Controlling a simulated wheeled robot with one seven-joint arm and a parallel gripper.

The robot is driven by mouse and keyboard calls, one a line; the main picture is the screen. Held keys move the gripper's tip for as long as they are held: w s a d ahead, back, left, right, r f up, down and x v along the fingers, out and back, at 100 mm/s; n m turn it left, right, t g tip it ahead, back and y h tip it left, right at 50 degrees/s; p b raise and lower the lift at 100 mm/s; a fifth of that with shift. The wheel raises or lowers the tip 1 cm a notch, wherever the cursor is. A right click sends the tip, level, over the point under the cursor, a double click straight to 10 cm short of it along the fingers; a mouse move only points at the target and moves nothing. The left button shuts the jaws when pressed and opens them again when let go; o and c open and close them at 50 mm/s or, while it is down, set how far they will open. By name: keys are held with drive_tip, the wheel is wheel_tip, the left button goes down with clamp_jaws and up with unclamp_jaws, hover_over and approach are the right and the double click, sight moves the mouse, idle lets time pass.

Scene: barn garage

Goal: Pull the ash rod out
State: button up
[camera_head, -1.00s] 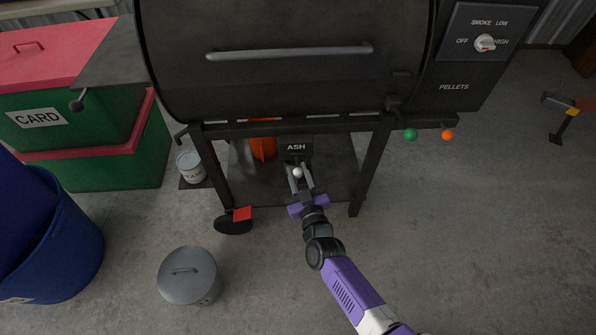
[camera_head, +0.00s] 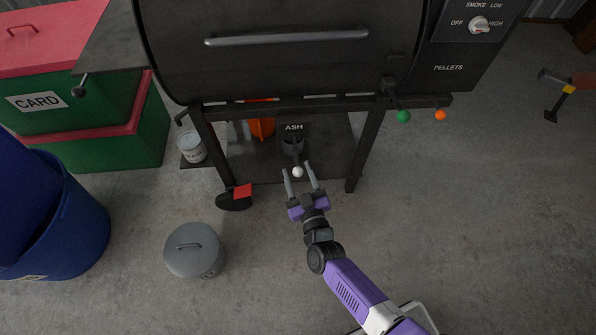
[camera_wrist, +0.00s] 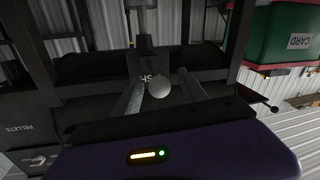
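The ash rod ends in a white ball knob (camera_head: 298,172), which sticks out in front of the black ASH fitting (camera_head: 293,127) under the grill. My gripper (camera_head: 297,167) is open, with one finger on each side of the knob. In the wrist view the white knob (camera_wrist: 159,89) sits between the two spread fingers, nearer the left one. A gap shows to the right finger; contact on the left cannot be told. The rod behind the knob is dark and only partly visible.
The grill's black legs (camera_head: 364,160) flank the ASH fitting. A grey lidded bucket (camera_head: 194,250) stands front left, near a black and red item (camera_head: 236,198). A blue bin (camera_head: 75,235) and a green CARD box (camera_head: 110,115) are at left. The right floor is largely clear.

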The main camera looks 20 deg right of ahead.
drive_tip(key=s+p, duration=0.1)
drive_tip(key=s, duration=0.6)
drive_tip(key=shift+s+a, duration=0.4)
drive_tip(key=shift+a, duration=0.05)
idle(0.3)
